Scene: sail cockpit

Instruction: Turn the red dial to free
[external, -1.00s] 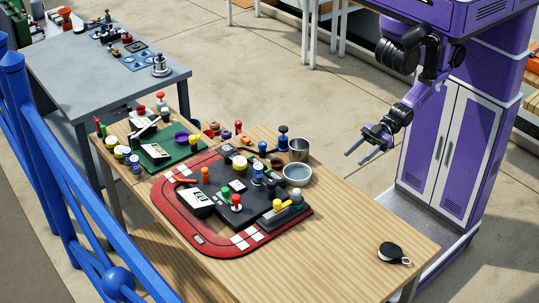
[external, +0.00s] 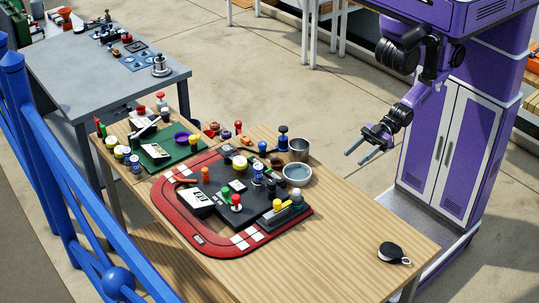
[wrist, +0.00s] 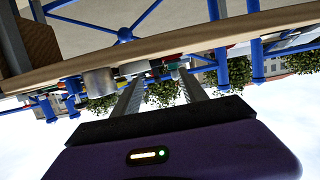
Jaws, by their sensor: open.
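My gripper (external: 355,157) is open and empty, in the air beyond the right edge of the wooden table (external: 345,235). A black panel (external: 220,215) with several knobs and buttons lies on a red track-shaped mat (external: 173,221) on this table. A small red knob (external: 236,199) stands up from the panel; I cannot tell whether it is the red dial. Other small red parts near the panel are too small to read, and no "free" mark is legible. In the wrist view my open fingers (wrist: 161,78) point toward the table edge, touching nothing.
A metal pot (external: 299,149) and a shallow grey bowl (external: 297,172) stand near the table's right edge, between my gripper and the panel. A black round item (external: 391,252) lies at the front right corner. The front of the table is mostly clear. A blue railing (external: 75,195) runs along the left.

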